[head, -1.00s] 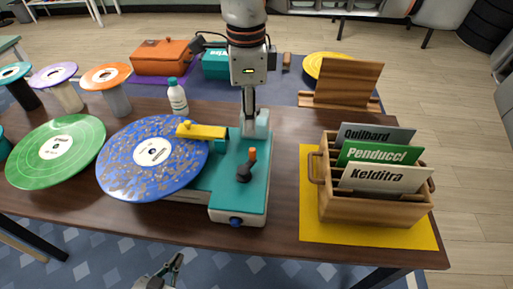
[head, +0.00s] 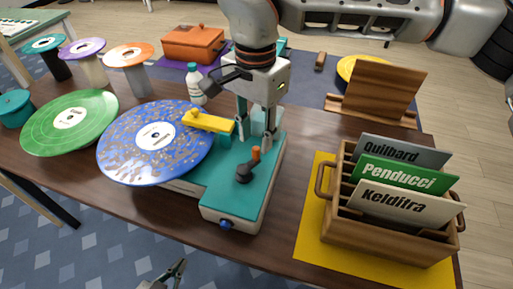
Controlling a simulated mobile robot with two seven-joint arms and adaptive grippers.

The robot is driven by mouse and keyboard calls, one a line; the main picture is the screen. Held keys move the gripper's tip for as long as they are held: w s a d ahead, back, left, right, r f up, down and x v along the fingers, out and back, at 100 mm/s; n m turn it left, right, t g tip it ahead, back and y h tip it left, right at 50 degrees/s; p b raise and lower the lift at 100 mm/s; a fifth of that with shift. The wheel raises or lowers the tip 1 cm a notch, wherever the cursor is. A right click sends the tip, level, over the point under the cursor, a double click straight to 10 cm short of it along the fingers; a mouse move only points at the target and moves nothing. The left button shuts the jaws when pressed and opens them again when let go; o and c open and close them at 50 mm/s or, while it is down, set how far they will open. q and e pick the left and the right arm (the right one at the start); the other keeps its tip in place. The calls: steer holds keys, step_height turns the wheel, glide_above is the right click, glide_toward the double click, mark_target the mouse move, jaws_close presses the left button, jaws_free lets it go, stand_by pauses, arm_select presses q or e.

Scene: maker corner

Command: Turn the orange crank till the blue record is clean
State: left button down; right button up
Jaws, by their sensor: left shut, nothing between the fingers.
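The blue record (head: 128,160), with a white label and many grey-brown specks, lies on the left of a teal and white machine (head: 232,197). A yellow arm (head: 207,121) reaches over its edge. The orange crank (head: 254,157) stands up from a dark base on the machine's top. My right gripper (head: 255,134) points down just behind the crank. Its two fingers are apart, with a pale part of the machine near them; I see no hold on the crank. My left gripper (head: 172,274) is shut and empty at the bottom edge, below the table front and mostly cut off.
A green record (head: 95,108) lies left of the blue one. A white bottle (head: 195,84) stands behind. A wooden crate (head: 385,240) with several sleeves stands on a yellow mat (head: 311,238) at the right. A wooden stand (head: 385,90) is behind it. Coloured spindles stand at back left.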

mark_target(256, 148)
steer(key=shift+f, duration=2.4)
jaws_close()
